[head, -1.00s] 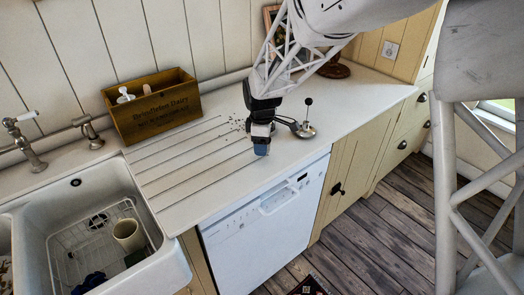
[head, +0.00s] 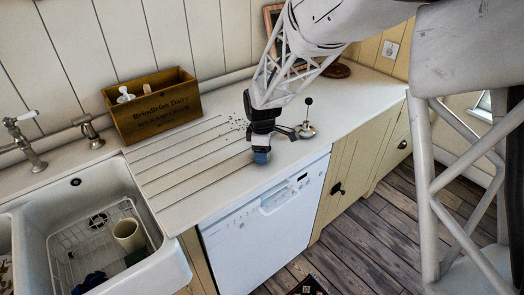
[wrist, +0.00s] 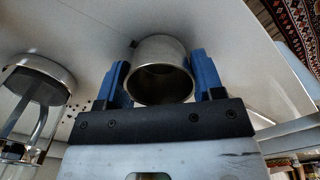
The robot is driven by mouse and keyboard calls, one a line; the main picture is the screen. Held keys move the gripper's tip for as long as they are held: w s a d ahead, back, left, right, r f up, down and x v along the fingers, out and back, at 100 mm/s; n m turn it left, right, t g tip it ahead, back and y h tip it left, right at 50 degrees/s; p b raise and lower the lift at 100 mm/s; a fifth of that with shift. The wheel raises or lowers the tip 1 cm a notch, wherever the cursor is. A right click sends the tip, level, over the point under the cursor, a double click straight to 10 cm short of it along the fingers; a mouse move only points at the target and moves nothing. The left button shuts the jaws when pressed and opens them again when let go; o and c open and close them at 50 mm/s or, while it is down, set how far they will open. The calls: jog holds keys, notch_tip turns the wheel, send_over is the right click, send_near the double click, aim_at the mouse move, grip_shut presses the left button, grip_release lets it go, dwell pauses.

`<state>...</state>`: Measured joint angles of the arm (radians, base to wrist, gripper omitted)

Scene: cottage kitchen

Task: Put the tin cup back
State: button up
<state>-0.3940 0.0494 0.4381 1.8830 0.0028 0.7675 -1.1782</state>
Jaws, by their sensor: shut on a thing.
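The tin cup (wrist: 160,70) is a dull metal cylinder between the two blue fingers in the wrist view, its dark open mouth facing the camera. My gripper (wrist: 162,82) is shut on it, with a finger at each side. In the head view my gripper (head: 261,156) is low over the counter's front edge, above the white dishwasher. The cup is mostly hidden behind the gripper there. I cannot tell whether the cup touches the counter.
A metal stand with a black knob (head: 306,129) is close right of my gripper. Dark specks lie behind it. A wooden box (head: 155,112) stands at the back left of the white counter (head: 215,195). The sink (head: 165,262) holds a rack and a beige cup (head: 128,236).

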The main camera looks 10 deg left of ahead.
jog(key=shift+f, duration=0.1)
jog(key=o, duration=0.9)
notch_tip(320, 180, up, 12)
dwell(0.4)
dwell(0.4)
jog(key=shift+d+r, duration=0.1)
jog(key=shift+r, duration=0.1)
